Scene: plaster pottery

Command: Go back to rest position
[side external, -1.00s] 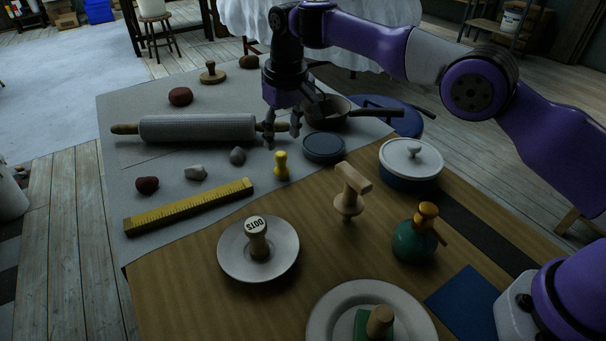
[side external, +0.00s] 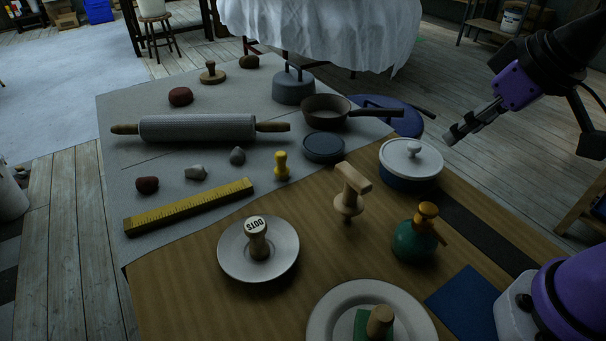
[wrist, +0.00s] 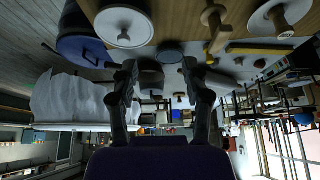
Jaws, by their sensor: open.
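My gripper (side external: 466,133) hangs in the air at the right in the side view, beyond the white-lidded pot and apart from everything on the table. Its two dark fingers also show in the wrist view (wrist: 164,85), spread apart with nothing held between them. Much of my arm is outside the side view at the upper right.
A blue pot with a white lid (side external: 411,158) stands nearest my gripper. The air around my gripper is clear.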

